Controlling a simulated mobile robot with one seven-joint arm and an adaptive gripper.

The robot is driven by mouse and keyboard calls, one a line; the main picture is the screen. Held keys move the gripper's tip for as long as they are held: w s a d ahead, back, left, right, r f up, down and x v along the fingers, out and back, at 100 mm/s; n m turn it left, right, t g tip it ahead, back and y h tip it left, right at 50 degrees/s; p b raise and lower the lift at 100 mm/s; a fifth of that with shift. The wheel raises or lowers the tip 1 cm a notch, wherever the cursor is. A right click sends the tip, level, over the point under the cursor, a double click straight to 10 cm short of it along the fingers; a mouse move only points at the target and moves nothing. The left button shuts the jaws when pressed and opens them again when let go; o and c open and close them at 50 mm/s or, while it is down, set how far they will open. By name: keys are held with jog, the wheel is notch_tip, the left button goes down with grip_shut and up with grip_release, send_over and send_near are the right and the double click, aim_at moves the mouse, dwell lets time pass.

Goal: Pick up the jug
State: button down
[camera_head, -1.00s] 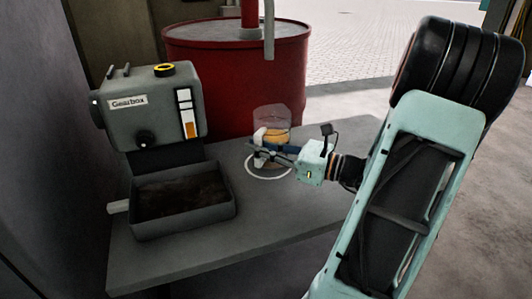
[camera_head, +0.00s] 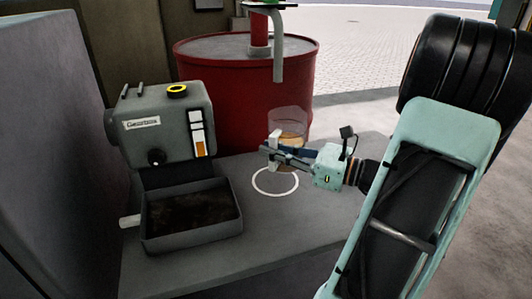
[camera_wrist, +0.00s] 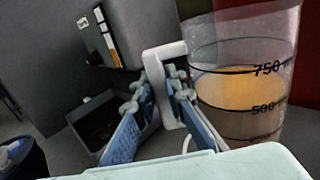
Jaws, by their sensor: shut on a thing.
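The jug (camera_head: 287,121) is clear, with amber liquid in its lower part. In the head view it is above the white ring (camera_head: 275,182) on the grey bench, apart from the bench top. In the wrist view the jug (camera_wrist: 246,85) stands close on the right, with black level marks and a white handle (camera_wrist: 160,54). My gripper (camera_head: 272,152) is shut on the jug's handle. In the wrist view its blue finger pads (camera_wrist: 158,118) lie on both sides of the handle. The jug's base is partly hidden by my gripper.
A grey gearbox (camera_head: 165,133) with a sight gauge stands at the left of the bench (camera_head: 262,225). A dark-filled tray (camera_head: 146,233) sits in front of it. A red drum (camera_head: 222,82) with a pump pipe stands behind. The bench front is clear.

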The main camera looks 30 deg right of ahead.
jog(key=s+d+r+p, duration=0.2)
jog(key=s+r, duration=0.5)
jog(key=s, duration=0.4)
jog(key=shift+s+d+r+p, duration=0.2)
jog(key=shift+d+p, duration=0.2)
jog(key=shift+p, duration=0.45)
jog(key=c, duration=2.6)
grip_release()
grip_shut()
jog(key=shift+s, duration=0.15)
